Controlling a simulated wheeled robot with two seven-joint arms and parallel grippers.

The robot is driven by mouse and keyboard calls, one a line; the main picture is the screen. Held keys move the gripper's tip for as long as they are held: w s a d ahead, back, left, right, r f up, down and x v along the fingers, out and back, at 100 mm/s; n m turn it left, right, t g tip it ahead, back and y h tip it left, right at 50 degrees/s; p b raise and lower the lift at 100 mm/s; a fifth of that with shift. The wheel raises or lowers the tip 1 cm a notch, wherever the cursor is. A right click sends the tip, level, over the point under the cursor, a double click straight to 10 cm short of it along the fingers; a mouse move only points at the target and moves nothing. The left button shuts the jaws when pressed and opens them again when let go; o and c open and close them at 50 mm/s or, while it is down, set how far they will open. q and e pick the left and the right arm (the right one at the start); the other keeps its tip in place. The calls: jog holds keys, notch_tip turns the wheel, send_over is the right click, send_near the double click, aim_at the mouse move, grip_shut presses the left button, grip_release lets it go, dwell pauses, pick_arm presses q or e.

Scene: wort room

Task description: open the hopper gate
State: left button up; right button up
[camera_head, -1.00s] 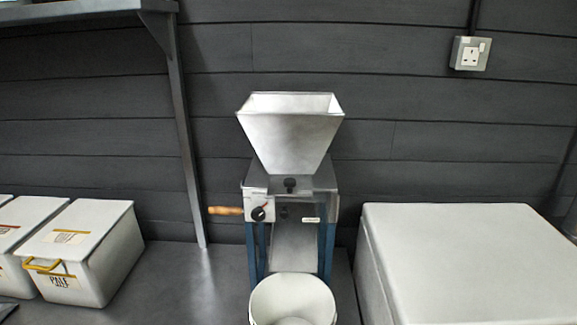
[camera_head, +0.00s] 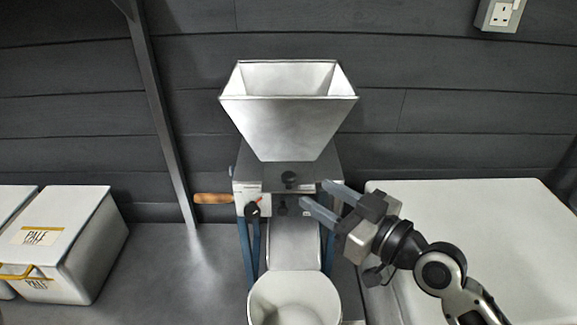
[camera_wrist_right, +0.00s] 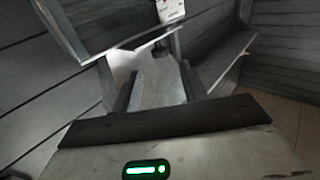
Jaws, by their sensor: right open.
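The mill stands in the middle of the head view, with a light metal hopper (camera_head: 290,125) on top. Below the hopper is a dark plate with a black knob (camera_head: 289,178) at its front. A second dark knob (camera_head: 281,208) sits lower, and a black dial (camera_head: 252,210) is at the left beside a wooden handle (camera_head: 213,198). My right gripper (camera_head: 322,200) is open and empty, its fingers pointing left at the mill's right front, to the right of the knobs. The wrist view is tilted and does not clearly show the knobs. My left gripper is not in view.
A white bucket (camera_head: 294,303) stands below the mill's chute (camera_head: 293,245). A large white box (camera_head: 480,215) is at the right, partly behind my right arm. White lidded bins (camera_head: 75,240) stand at the left. The counter (camera_head: 180,265) between bins and mill is clear.

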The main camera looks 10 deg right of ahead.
aim_at(294, 179)
jog(key=p+x, duration=0.1)
jog(key=x, duration=0.7)
jog(key=shift+w+a, duration=0.15)
jog(key=shift+w, duration=0.05)
